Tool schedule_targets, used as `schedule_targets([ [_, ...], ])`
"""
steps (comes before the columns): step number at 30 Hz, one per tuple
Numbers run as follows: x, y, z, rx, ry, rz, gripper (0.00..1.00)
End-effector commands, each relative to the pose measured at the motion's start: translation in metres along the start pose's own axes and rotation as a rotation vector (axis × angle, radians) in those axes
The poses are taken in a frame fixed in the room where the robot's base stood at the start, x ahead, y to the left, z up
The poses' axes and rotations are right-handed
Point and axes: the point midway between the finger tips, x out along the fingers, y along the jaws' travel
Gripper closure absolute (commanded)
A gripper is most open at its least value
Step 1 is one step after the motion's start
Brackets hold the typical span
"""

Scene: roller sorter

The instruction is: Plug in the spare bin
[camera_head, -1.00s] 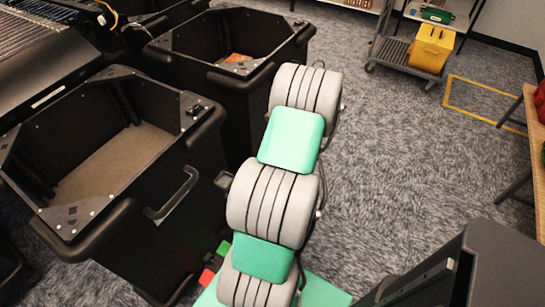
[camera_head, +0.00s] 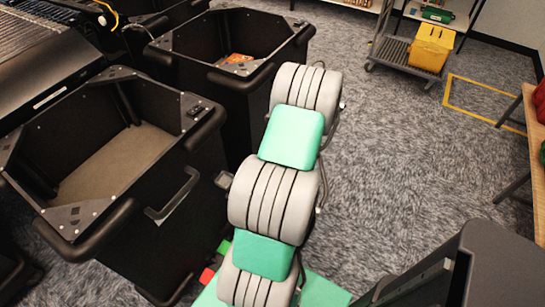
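Several large black bins stand at the left. The near bin (camera_head: 188,228) is open on top, with a tan floor and nothing seen inside it. A second black bin (camera_head: 258,103) stands behind it with a small orange item inside. I cannot tell which one is the spare bin. A yellow cable (camera_head: 108,14) shows at the top left beside the sorter. No plug or socket can be made out clearly. My arm rises in the middle, in front of the bins, and hides part of the floor. My gripper is not in view.
The roller sorter (camera_head: 40,62) fills the upper left. A grey cart (camera_head: 388,54) with a yellow container (camera_head: 432,47) stands at the back right, near a yellow floor outline (camera_head: 468,108). A wooden table (camera_head: 533,120) is at the right edge. The carpet right of my arm is clear.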

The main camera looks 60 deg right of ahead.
Motion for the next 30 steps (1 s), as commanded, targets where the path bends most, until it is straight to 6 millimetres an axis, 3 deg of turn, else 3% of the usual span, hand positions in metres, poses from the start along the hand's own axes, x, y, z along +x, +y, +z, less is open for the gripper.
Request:
schedule_targets([
  [29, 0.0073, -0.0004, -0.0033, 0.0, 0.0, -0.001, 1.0],
  [30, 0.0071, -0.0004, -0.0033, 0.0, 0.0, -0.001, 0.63],
])
